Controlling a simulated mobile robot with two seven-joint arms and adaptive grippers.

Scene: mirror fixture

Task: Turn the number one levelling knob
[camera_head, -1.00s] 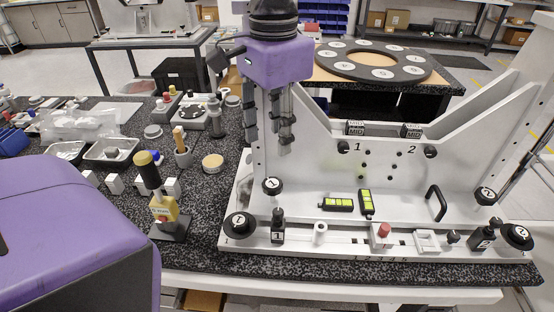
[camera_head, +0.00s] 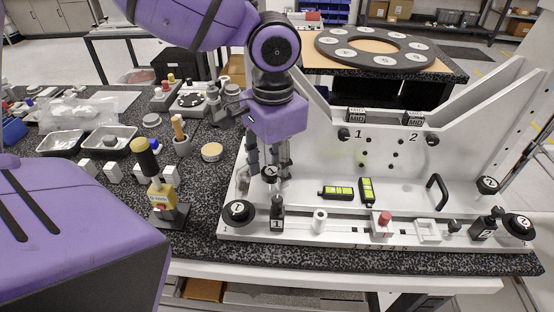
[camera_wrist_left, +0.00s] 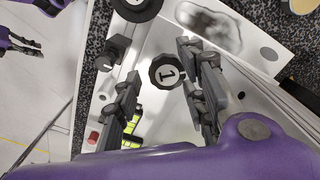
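My left gripper (camera_head: 268,168) points down at the left end of the fixture, its fingers apart. A black knob with a white disc marked 1 (camera_head: 270,172) is at the fingertips. In the left wrist view the same knob (camera_wrist_left: 167,73) shows in the gap between the fingers of the left gripper (camera_wrist_left: 163,90), with room on both sides; I see no contact. A larger black knob marked 1 (camera_head: 238,211) sits lower left on the base. A dark gripper (camera_wrist_left: 25,46) on a purple arm, likely my right one, is small at the wrist view's left edge.
A black block marked 1 (camera_head: 277,212) and a white post (camera_head: 319,220) stand close by on the base. Yellow-green levels (camera_head: 337,192) lie to the right. A yellow tool on a stand (camera_head: 160,195) is left of the fixture.

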